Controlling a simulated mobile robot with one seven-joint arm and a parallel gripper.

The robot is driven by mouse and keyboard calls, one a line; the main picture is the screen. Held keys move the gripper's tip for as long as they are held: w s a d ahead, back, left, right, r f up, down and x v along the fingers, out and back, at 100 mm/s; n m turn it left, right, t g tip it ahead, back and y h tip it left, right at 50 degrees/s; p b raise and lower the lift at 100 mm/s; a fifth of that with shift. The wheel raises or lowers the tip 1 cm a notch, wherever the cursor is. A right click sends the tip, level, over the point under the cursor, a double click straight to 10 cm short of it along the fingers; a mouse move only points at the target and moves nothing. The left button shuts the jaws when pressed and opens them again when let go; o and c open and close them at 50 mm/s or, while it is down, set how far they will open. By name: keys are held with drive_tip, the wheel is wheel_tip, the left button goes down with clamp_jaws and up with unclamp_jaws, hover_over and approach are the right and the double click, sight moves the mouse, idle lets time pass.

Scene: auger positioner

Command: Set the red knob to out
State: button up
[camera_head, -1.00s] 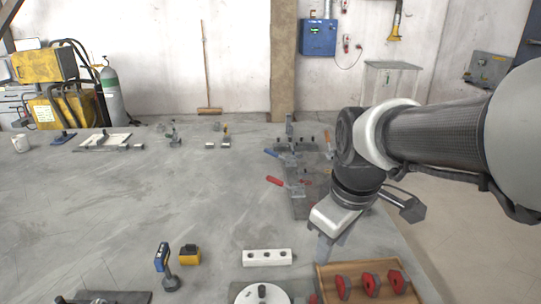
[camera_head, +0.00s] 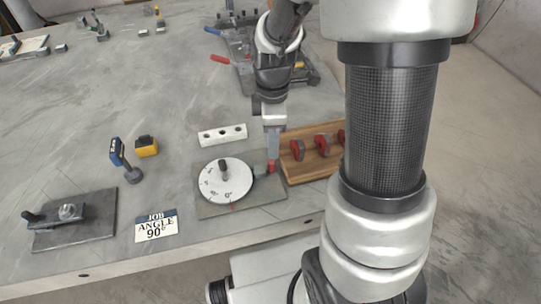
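The red knob (camera_head: 271,167) is a small red piece at the right side of the grey base plate (camera_head: 212,211). The white round dial (camera_head: 212,187) with black marks and a dark upright handle sits on that plate, left of the knob. My gripper (camera_head: 273,155) points down, with its fingertips right at or just above the red knob. The fingers are seen edge-on, so I cannot tell whether they are open or shut, or touching the knob. The gripper partly hides the knob.
A wooden tray (camera_head: 296,177) with red-and-grey pieces stands close right of my gripper. A white block with holes (camera_head: 222,135) lies behind the dial. A "JOB ANGLE 90°" card (camera_head: 156,226) and a dark plate (camera_head: 75,232) lie left. The table's middle is clear.

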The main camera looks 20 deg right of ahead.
sight(273, 161)
wheel_tip(273, 161, down, 8)
drive_tip(key=shift+r+b, duration=0.1)
drive_tip(key=shift+b, duration=0.5)
drive_tip(key=shift+c, duration=0.5)
clamp_jaws()
drive_tip(key=shift+d, duration=0.1)
